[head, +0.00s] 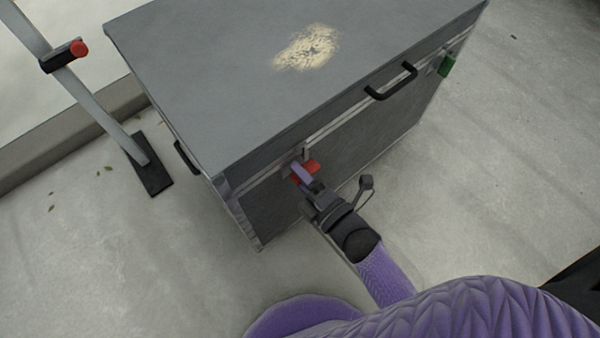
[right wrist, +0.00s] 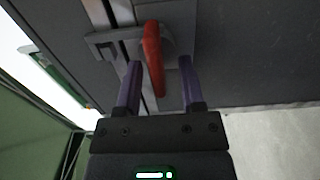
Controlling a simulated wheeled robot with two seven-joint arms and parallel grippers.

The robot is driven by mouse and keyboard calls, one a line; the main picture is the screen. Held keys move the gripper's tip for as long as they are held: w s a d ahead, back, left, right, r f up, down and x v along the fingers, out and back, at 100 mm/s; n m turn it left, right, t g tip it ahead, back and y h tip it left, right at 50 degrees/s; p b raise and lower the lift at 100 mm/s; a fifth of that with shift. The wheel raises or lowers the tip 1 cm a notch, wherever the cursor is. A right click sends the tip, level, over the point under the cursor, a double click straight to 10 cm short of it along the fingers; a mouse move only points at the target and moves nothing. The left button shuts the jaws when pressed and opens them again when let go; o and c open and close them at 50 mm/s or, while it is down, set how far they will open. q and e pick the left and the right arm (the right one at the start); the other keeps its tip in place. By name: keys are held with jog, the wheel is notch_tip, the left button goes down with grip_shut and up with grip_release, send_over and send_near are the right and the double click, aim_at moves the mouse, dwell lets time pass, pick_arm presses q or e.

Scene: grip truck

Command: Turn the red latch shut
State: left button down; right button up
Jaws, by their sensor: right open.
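The red latch (head: 312,166) sits on the front side of a grey case (head: 220,80), near the case's left corner. In the right wrist view the red latch (right wrist: 153,58) is a long handle standing nearly upright in the picture, slightly tilted, on a grey metal mount. My right gripper (head: 302,172) is at the latch. In the right wrist view its two purple fingers (right wrist: 160,85) are open, one on each side of the latch's lower end, with gaps showing on both sides. In the head view the fingers partly hide the latch. My left gripper is not in view.
A black handle (head: 391,82) and a green latch (head: 447,65) are farther right on the case's front. Another black handle (head: 186,158) is on its left side. A stand with a red knob (head: 79,48) is at the left. Concrete floor lies open around the case.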

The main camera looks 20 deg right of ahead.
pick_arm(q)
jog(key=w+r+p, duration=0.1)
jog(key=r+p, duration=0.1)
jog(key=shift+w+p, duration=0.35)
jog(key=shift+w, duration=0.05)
pick_arm(e)
jog(key=v, duration=0.9)
jog(key=shift+s, duration=0.35)
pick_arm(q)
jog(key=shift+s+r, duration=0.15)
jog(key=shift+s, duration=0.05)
pick_arm(e)
jog(key=shift+d, duration=0.1)
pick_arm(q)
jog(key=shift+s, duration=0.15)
